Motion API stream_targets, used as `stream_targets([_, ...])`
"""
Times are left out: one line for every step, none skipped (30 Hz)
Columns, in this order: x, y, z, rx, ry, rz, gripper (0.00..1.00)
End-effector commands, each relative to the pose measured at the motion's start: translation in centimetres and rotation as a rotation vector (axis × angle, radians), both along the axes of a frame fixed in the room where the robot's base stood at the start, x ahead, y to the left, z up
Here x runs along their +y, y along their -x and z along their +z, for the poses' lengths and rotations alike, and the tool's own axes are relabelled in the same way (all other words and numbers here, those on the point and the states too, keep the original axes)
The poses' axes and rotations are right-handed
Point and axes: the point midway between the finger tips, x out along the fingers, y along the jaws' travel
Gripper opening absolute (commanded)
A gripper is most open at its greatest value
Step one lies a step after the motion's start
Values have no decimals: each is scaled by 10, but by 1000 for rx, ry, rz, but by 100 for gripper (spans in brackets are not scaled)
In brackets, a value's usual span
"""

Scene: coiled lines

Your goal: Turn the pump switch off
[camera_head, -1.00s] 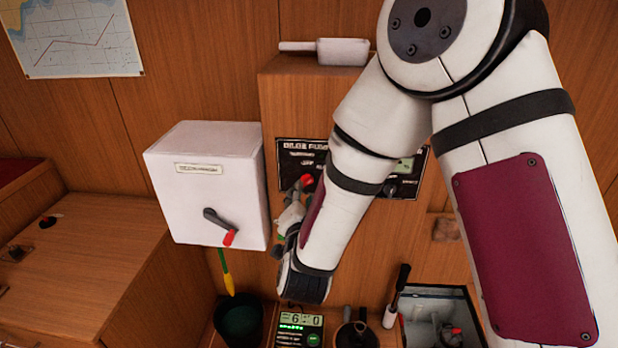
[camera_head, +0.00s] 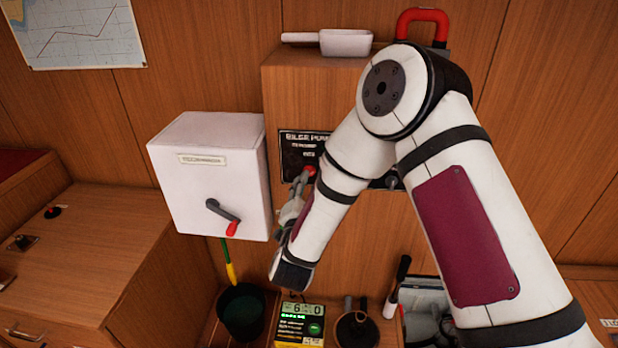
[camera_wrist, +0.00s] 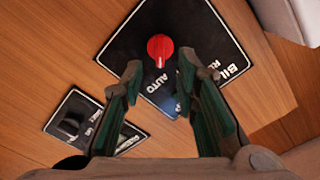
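The pump switch is a red knob (camera_wrist: 159,47) on a black panel (camera_wrist: 195,28) lettered "BILGE PU…" in the wrist view. A pale mark on the knob's lower edge faces the word "AUTO"; the other position labels are hidden or unreadable. In the head view the knob (camera_head: 310,171) shows beside my gripper (camera_head: 298,190), with much of the panel (camera_head: 297,148) behind my arm. In the wrist view my gripper (camera_wrist: 160,74) is open and empty. Its fingertips are apart, one to each side below the knob; contact is not visible.
A second black panel with a dark knob (camera_wrist: 70,126) lies lower left in the wrist view. A white box (camera_head: 206,150) with a red-tipped lever (camera_head: 225,217) stands left of the panel. A bucket (camera_head: 241,310), a yellow meter (camera_head: 300,325) and tools sit below.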

Motion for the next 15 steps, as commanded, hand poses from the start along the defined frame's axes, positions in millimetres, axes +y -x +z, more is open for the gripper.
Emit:
stream_targets([-1, -10, 0, -1, -2, -1, 28])
stream_targets([-1, -15, 0, -1, -1, -1, 28])
stream_targets([-1, -21, 0, -1, 0, -1, 28])
stream_targets([-1, -25, 0, -1, -1, -1, 28])
stream_targets([-1, -28, 0, -1, -1, -1, 28])
stream_targets([-1, -33, 0, -1, -1, 0, 28])
stream_targets([-1, -35, 0, -1, -1, 1, 28])
stream_targets([-1, -38, 0, -1, -1, 1, 28])
stream_targets([-1, -40, 0, -1, 0, 1, 28])
stream_targets([-1, -42, 0, -1, 0, 1, 28])
stream_targets([-1, -43, 0, 0, 0, 1, 28])
stream_targets([-1, -44, 0, 0, 1, 1, 28])
stream_targets([-1, -45, 0, 0, 1, 1, 28])
stream_targets([-1, -45, 0, 0, 1, 1, 28])
stream_targets([-1, -45, 0, 1, 1, 2, 28])
